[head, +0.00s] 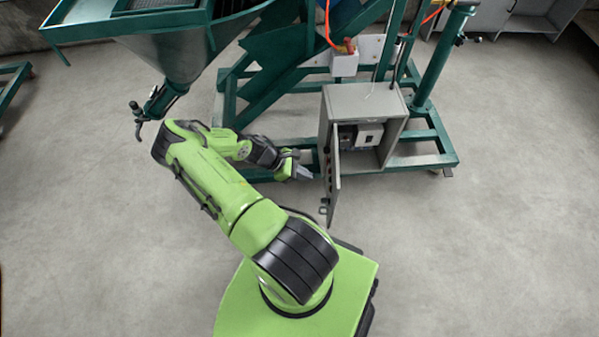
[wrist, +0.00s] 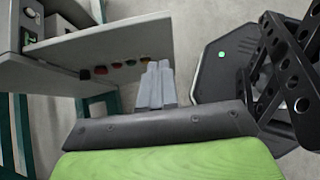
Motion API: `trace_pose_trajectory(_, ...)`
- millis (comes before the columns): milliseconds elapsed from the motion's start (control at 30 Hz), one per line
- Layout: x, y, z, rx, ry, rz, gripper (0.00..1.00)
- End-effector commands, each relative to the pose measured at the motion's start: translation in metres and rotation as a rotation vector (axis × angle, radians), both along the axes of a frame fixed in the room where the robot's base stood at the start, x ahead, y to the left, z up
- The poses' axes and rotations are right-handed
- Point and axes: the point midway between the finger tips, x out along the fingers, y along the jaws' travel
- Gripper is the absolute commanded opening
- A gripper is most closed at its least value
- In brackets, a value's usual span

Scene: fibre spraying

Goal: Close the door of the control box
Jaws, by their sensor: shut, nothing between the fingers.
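The grey control box (head: 365,104) stands on the green frame in the head view, with its front open and devices visible inside. Its door (head: 331,176) is swung open toward me, seen nearly edge-on, hinged at the box's left side. My gripper (head: 305,173) is to the left of the door, close to its outer face. In the wrist view the door (wrist: 110,48) spans the upper left, with several coloured buttons along it. My gripper's fingers (wrist: 157,84) are shut and empty, pointing toward the door by the buttons. I cannot tell whether they touch it.
The green machine frame (head: 432,150) stands behind and under the box. A large green hopper (head: 160,50) hangs at the upper left, with a nozzle (head: 140,120) below it. A white box (head: 344,64) sits behind the control box. The floor to the right is clear.

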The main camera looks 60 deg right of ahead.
Motion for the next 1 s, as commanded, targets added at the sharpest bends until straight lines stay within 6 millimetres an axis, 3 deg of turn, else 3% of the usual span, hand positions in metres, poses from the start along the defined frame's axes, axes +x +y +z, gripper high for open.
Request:
trace_pose_trajectory(200,-0.034,-0.014,-0.036,0.001,0.004,-0.002,0.0)
trace_pose_trajectory(400,-0.062,-0.027,-0.034,0.0,0.001,-0.004,0.0)
trace_pose_trajectory(1000,-0.066,-0.031,-0.032,0.0,-0.001,0.016,0.0)
